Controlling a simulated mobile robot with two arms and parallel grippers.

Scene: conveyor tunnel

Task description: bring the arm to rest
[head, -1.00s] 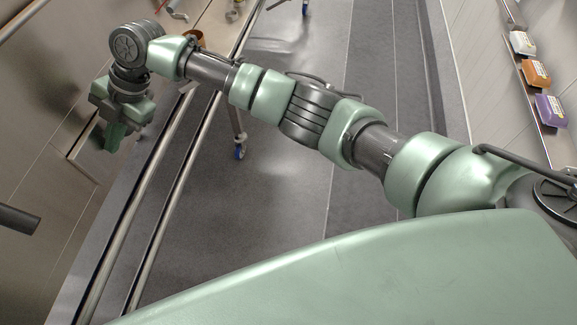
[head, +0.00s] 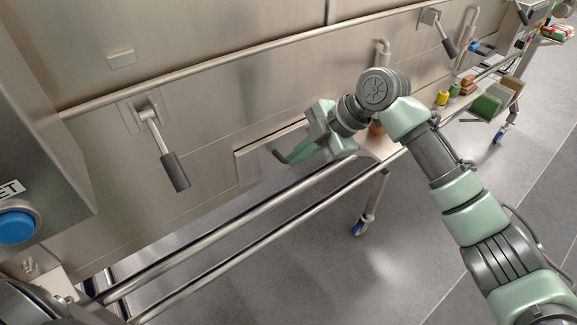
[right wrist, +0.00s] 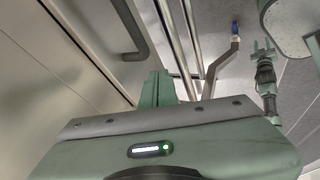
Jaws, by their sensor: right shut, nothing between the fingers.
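My right arm comes in from the lower right in the head view, with green and dark grey links. Its green right gripper (head: 302,153) points left, in front of the steel wall, close to a flat rectangular panel (head: 252,160) with a small bent handle (head: 279,156). I cannot tell whether the gripper touches the handle. The fingers are together with nothing between them. In the right wrist view the shut fingers (right wrist: 157,87) stand above the gripper body, with a grey bent handle (right wrist: 139,44) beside them at the upper left.
A lever with a dark grip (head: 174,172) sticks out left of my gripper; another lever (head: 448,47) is at upper right. A blue button (head: 16,226) is at far left. Two rails (head: 235,218) run below. A shelf at right holds several small coloured items.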

